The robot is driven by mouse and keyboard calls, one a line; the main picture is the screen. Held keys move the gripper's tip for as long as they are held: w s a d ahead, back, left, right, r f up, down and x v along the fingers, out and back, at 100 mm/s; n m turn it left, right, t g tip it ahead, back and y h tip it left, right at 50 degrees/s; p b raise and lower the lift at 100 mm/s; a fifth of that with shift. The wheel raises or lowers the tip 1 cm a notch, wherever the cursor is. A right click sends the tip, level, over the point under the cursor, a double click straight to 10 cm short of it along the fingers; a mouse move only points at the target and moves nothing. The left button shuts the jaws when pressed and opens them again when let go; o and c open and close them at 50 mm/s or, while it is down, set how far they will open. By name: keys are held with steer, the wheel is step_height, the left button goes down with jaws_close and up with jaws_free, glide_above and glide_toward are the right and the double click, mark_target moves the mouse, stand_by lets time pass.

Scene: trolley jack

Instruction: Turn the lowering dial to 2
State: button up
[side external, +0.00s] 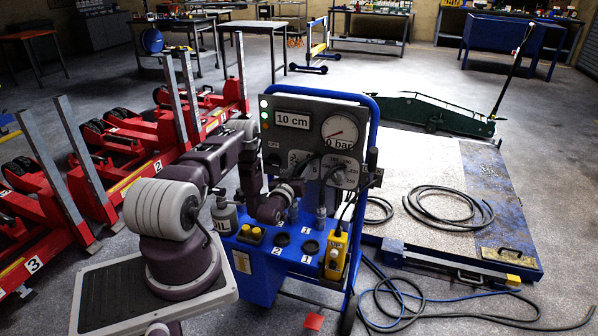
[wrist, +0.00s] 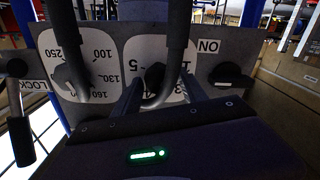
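The dial with a white scale plate (wrist: 130,48) is in the middle of the panel in the wrist view, which sees the panel upside down. A 5 shows on its scale; other marks are partly covered. Its dark knob (wrist: 154,75) lies between the two fingers of my gripper (wrist: 160,82), which look apart with gaps beside the knob. Contact and the knob's pointer setting cannot be told. In the side view my gripper (side external: 296,184) is at the front of the panel, below the dial's plate (side external: 297,158); its fingertips are hard to make out.
Dark hoses (wrist: 178,35) loop close before the panel. A second dial plate (wrist: 80,45) marked 100 to 250, an ON switch (wrist: 228,75) and a LOCK lever (wrist: 18,110) flank the dial. The display (side external: 292,120) reads 10 cm; the gauge (side external: 340,132) reads 0 bar.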

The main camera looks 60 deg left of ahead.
steer(key=shift+o, duration=0.5)
steer(key=v, duration=0.7)
